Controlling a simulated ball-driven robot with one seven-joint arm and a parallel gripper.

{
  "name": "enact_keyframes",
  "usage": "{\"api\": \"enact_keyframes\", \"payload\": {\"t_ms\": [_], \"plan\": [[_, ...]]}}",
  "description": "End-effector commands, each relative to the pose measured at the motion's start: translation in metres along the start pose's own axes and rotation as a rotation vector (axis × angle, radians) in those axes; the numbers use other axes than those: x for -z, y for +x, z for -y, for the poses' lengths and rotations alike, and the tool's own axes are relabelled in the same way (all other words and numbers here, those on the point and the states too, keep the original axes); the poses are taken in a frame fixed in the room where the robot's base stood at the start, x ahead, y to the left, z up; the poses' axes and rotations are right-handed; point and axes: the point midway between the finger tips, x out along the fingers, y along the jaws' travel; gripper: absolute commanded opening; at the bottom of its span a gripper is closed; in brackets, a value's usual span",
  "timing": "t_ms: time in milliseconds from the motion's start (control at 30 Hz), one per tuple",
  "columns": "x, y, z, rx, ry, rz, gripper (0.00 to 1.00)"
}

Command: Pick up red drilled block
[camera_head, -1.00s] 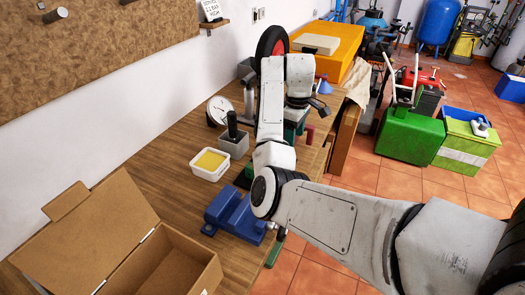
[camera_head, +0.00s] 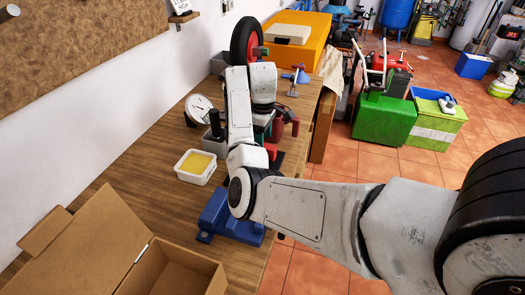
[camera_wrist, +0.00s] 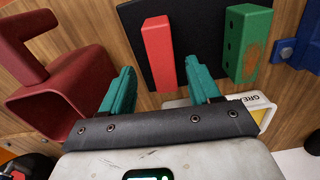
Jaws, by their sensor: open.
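A red block (camera_wrist: 158,50) lies on a black mat (camera_wrist: 208,50), in the upper middle of the wrist view. No drill holes show on its visible faces. My gripper (camera_wrist: 161,66) has two teal fingers spread apart, with nothing between the pads that I can see held. The near end of the red block points into the gap between the fingertips; the height between them is unclear. A green block (camera_wrist: 248,45) with several dark holes stands right of the right finger. In the head view my arm hides most of the gripper and the mat.
A dark red, open-ended metal piece (camera_wrist: 50,95) is close left of my left finger. A pale tub (camera_wrist: 266,112) lies partly behind my right finger. A blue vise-like tool (camera_head: 232,218), yellow-filled tub (camera_head: 197,166), dial gauge (camera_head: 199,108) and cardboard box (camera_head: 175,262) are on the bench.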

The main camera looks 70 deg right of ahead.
Motion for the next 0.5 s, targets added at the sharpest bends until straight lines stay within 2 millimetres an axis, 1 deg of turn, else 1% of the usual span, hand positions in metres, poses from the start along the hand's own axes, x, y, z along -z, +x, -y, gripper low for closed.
{"api": "enact_keyframes", "payload": {"t_ms": [100, 233, 333, 500], "plan": [[-0.001, 0.018, 0.004, 0.002, -0.001, 0.003, 0.62], [-0.001, 0.034, 0.004, 0.002, 0.0, 0.002, 0.62], [-0.001, 0.039, 0.004, 0.001, 0.0, 0.001, 0.62], [-0.001, 0.04, 0.004, 0.0, 0.0, 0.001, 0.62]]}}
